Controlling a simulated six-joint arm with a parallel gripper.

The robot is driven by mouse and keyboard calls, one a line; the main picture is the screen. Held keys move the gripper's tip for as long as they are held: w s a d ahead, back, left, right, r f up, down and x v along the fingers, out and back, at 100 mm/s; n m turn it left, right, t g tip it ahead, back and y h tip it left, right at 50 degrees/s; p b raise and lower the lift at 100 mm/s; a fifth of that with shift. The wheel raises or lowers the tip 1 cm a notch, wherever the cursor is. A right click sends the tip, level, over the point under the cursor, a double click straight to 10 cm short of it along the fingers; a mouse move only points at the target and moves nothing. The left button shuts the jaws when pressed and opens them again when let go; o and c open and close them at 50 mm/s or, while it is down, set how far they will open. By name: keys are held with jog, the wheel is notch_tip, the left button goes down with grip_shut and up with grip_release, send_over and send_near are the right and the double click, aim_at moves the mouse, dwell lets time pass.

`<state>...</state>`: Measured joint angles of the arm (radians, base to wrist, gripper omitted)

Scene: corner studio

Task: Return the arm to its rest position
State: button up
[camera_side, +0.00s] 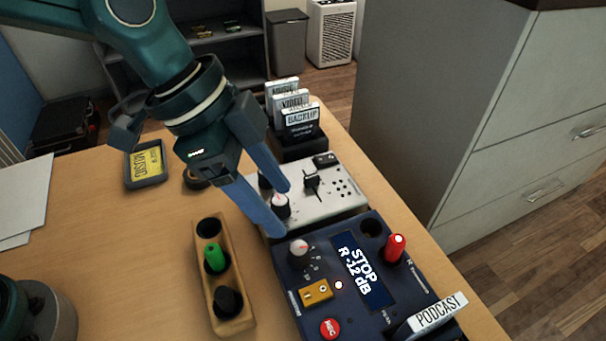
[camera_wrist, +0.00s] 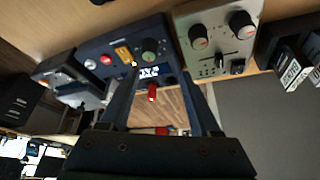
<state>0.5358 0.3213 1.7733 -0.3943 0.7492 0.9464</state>
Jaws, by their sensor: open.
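My gripper (camera_side: 272,203) hangs over the desk with its two blue fingers apart and nothing between them. The wrist view shows my gripper (camera_wrist: 160,95) open, with the recorder (camera_wrist: 100,45) and a red peg (camera_wrist: 152,92) beyond the fingers. The recorder's screen (camera_side: 362,275) reads "STOP R -12 dB". The red peg (camera_side: 395,247) stands in a socket of the recorder.
A wooden holder (camera_side: 234,325) carries a green peg (camera_side: 214,257) and a black peg (camera_side: 228,301). A "PODCAST" card (camera_side: 436,316) stands in the recorder. A rack (camera_side: 302,145) with several labelled cards stands at the back. A "MUSIC" card tray (camera_side: 146,165) lies left. Bare desk (camera_side: 120,235) is at left.

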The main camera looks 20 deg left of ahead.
jog(key=s+a+r+n+t+y, duration=0.1)
jog(key=a+r+n+t, duration=0.1)
jog(key=a+r+n, duration=0.3)
jog(key=a+r+t, duration=0.2)
jog(key=a+r, duration=0.1)
jog(key=a, duration=0.5)
jog(key=s+a+f+n+y, duration=0.3)
jog(key=s+a+f+n, duration=0.2)
jog(key=s+a+n, duration=0.3)
jog(key=shift+s+a+n+y, duration=0.3)
jog(key=shift+a+n, duration=0.1)
jog(key=shift+n, duration=0.2)
jog(key=shift+r, duration=0.1)
